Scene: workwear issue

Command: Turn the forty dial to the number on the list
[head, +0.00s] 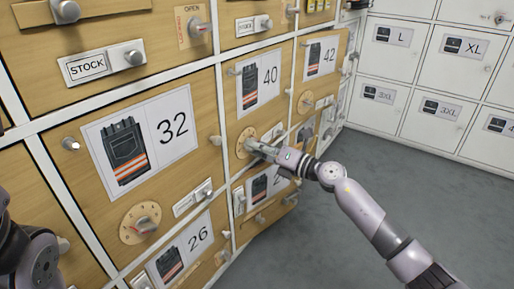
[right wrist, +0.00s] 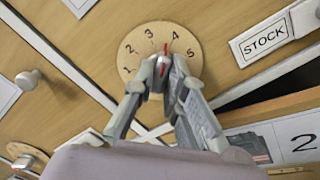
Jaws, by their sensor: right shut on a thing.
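The forty door (head: 270,107) carries a picture of trousers and the number 40. Its round wooden dial (head: 243,138) sits low on the door, partly hidden by my right gripper (head: 256,147). In the right wrist view the dial (right wrist: 130,58) shows the numbers 1 to 5, and my right gripper (right wrist: 167,78) is shut on its knob (right wrist: 161,68). A red pointer mark stands between 3 and 4. I cannot make out a list in either view. Part of my left arm shows at the lower left, but its gripper is out of view.
A panel with a number starting with 2 (head: 263,186) is below the forty door; a dark gap shows along its top. The 32 door (head: 75,115) with its own dial (head: 141,222) is to the left. White lockers (head: 398,62) stand behind; grey floor (head: 430,190) is clear.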

